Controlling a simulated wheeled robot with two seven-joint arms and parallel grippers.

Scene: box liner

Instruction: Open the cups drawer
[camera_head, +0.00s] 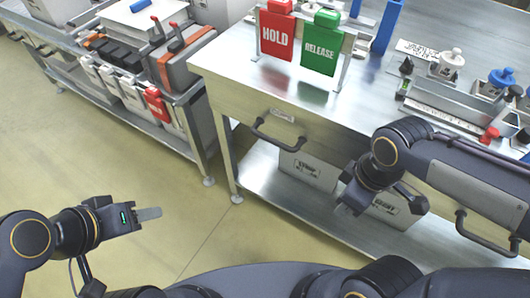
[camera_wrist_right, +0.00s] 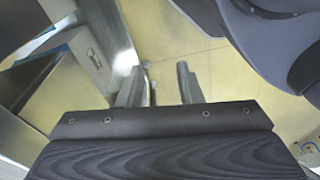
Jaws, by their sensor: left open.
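A drawer front (camera_head: 250,115) under the steel workbench top has a dark bar handle (camera_head: 278,137) and a small label above it that is too small to read. The drawer looks shut. A second dark handle (camera_head: 486,237) shows at the lower right, partly behind my right arm. My right gripper (camera_head: 346,208) hangs in front of the bench, right of and below the first handle, apart from it. In the right wrist view its two fingers (camera_wrist_right: 160,84) stand apart with only floor between them. My left gripper (camera_head: 150,214) is open and empty over the floor at the lower left.
A red HOLD sign (camera_head: 277,32) and a green RELEASE sign (camera_head: 321,45) stand at the bench edge. Labelled boxes (camera_head: 308,170) sit on the lower shelf. A second bench (camera_head: 195,105) with bins stands at the left. The floor between is clear.

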